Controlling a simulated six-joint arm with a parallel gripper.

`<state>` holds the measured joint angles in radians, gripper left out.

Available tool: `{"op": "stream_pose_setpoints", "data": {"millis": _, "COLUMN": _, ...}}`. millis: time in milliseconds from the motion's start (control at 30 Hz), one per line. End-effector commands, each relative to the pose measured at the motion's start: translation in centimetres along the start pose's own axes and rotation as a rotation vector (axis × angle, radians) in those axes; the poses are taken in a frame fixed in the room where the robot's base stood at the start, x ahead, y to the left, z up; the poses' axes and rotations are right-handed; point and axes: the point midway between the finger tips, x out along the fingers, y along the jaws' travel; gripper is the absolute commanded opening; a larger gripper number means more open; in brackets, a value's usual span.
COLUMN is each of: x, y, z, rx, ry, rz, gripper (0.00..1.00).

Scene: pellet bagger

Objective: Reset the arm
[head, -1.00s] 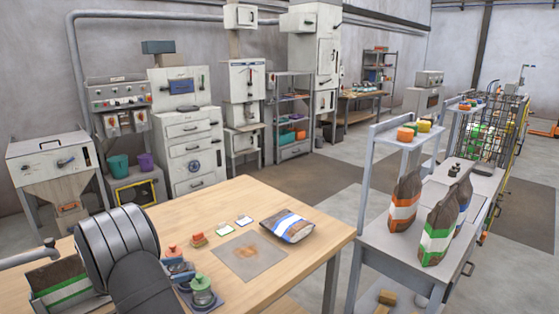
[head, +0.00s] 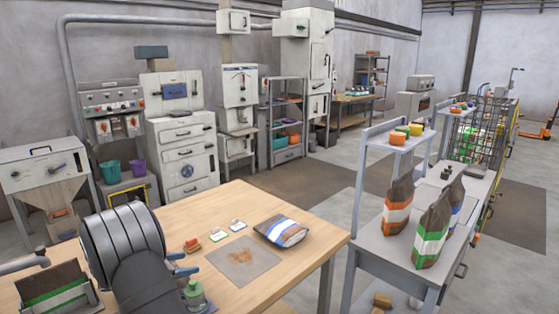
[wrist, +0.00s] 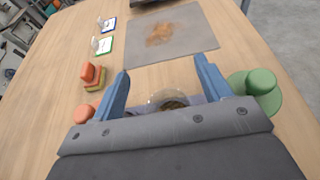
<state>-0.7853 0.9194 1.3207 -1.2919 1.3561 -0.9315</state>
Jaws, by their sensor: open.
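My gripper (wrist: 166,84) is open, its two blue fingers apart and pointing over the wooden table. It also shows in the head view (head: 181,264), beside my dark arm link. In the wrist view a clear round container (wrist: 168,97) with dark contents shows between and below the fingers, partly hidden by the gripper body. I cannot tell its height gap, but nothing is visibly clamped. A green round piece (wrist: 262,88) is just right of the gripper. An orange piece (wrist: 84,113) is just left, partly hidden.
The wooden table (head: 190,221) bears a grey mat (head: 242,266) with brown pellets, a blue-white bag (head: 282,230), small cards (head: 218,235) and an orange-topped block (wrist: 92,76). A metal bench (head: 380,256) with upright bags stands right. Open floor lies behind.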

Motion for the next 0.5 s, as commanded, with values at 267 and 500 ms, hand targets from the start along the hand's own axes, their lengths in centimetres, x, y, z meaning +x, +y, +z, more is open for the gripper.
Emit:
{"op": "stream_pose_setpoints", "data": {"millis": 267, "x": 1.1, "y": 0.0, "z": -3.4, "rx": -0.005, "ry": 0.001, "rz": -0.001, "gripper": 0.71}}
{"op": "stream_pose_setpoints", "data": {"millis": 500, "x": -3.7, "y": 0.1, "z": -3.4, "rx": 0.0, "ry": 0.0, "rz": 0.004, "gripper": 0.71}}
